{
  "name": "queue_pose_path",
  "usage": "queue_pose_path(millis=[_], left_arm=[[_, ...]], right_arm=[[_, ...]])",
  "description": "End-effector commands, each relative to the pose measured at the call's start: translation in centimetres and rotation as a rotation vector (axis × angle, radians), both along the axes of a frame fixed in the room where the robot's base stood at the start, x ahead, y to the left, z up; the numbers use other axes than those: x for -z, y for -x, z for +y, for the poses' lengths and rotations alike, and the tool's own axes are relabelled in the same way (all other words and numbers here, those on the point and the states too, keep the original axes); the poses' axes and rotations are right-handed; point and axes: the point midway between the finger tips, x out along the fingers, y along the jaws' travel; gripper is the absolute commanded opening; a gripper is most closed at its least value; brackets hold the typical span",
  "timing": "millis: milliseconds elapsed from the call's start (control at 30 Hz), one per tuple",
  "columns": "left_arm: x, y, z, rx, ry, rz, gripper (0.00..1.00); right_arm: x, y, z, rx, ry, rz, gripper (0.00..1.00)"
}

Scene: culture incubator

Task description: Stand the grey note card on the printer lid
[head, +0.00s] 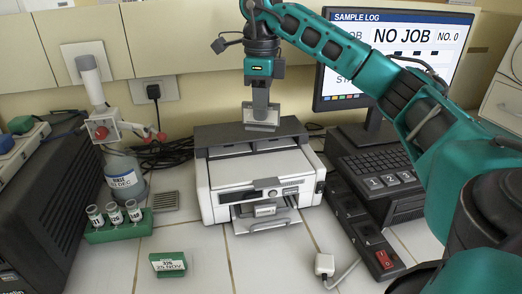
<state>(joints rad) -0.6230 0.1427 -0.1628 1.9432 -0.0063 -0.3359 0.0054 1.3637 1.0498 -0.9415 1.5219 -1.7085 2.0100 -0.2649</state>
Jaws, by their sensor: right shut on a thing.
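The white and grey printer (207,196) stands on the tiled bench in the middle of the head view, with a dark grey lid (222,136) on top. My right gripper (261,101) comes down over the back of the lid and is shut on the grey note card (261,116). The card is upright at the lid, its upper part hidden by the fingers. I cannot tell whether its lower edge touches the lid. My left gripper is out of view.
A monitor (349,30) and keyboard (377,166) stand at the right, beside a dark box with a red switch (384,260). A green vial rack (118,232), a bottle (122,178) and a green label block (168,264) are at the left. The front tiles are mostly clear.

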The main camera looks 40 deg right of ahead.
Motion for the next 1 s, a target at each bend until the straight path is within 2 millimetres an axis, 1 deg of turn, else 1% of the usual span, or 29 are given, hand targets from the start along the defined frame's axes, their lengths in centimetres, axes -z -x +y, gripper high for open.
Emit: queue_pose_path(millis=[33,67,200,367,433,600,733,1000], left_arm=[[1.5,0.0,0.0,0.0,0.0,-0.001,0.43],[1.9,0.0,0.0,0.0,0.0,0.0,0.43],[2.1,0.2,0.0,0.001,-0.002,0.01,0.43],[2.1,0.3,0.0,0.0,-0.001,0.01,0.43],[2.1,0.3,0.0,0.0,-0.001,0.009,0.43],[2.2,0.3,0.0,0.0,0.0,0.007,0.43],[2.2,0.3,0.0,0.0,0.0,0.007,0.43],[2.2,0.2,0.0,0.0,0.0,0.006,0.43]], right_arm=[[2.5,0.1,0.1,-0.003,-0.001,0.007,0.0],[3.2,0.1,0.1,-0.002,0.0,0.006,0.0],[5.2,0.1,0.0,-0.001,0.001,0.004,0.0],[6.4,0.0,0.0,0.0,0.002,0.002,0.0],[7.2,0.0,0.0,0.0,0.002,0.004,0.0],[9.8,0.1,0.0,-0.001,0.0,0.005,0.0],[10.7,0.0,0.0,-0.001,0.0,0.001,0.0],[10.7,0.0,0.0,-0.001,0.0,0.001,0.0]])
